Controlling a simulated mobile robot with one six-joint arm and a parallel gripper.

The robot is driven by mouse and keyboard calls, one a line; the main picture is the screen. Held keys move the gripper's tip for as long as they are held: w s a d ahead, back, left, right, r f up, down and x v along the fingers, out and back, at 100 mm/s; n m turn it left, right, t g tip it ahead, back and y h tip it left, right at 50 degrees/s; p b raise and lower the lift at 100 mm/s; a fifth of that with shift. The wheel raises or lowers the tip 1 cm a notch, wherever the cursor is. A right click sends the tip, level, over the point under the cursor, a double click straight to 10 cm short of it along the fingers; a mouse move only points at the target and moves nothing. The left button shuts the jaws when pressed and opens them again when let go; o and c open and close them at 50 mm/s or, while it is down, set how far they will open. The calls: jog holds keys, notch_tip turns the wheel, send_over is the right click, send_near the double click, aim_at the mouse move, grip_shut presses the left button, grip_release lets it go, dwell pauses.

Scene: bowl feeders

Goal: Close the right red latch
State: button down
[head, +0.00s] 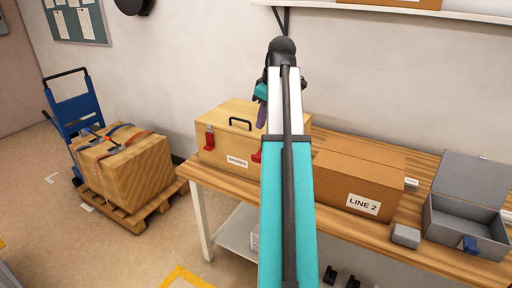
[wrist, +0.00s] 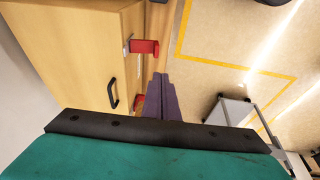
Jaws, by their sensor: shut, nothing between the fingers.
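The light wooden box (head: 222,151) labelled SPARES stands on the bench, with a black handle (head: 240,123) on its lid. Its left red latch (head: 209,140) is on the front. In the wrist view the nearer red latch (wrist: 145,46), which looks like the right one, juts out from the box edge; the other (wrist: 138,102) is partly covered by my fingers. My gripper (head: 262,117) has purple fingers, shut and empty, above the box. The fingers (wrist: 159,84) show no clear contact with either latch.
A carton marked LINE 2 (head: 365,172) stands right of the box. A grey open case (head: 445,215) and a small grey block (head: 405,236) are farther right on the bench (head: 230,188). A strapped crate (head: 125,165) sits on a pallet at left. A wall shelf (head: 440,12) hangs above.

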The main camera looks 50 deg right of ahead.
jog(key=p, duration=0.2)
send_over(255, 157)
jog(key=s+a, duration=0.1)
jog(key=shift+f, duration=4.55)
jog(key=shift+d+f+p, duration=0.3)
jog(key=shift+f, duration=0.8)
jog(key=shift+d+f+p, duration=0.25)
jog(key=shift+f+p, duration=0.05)
jog(key=shift+f, duration=0.75)
jog(key=shift+w+a+f, duration=0.1)
jog(key=shift+a, duration=0.05)
jog(key=shift+f+h+b, duration=0.15)
jog(key=shift+h+b, duration=0.15)
jog(key=shift+b, duration=0.1)
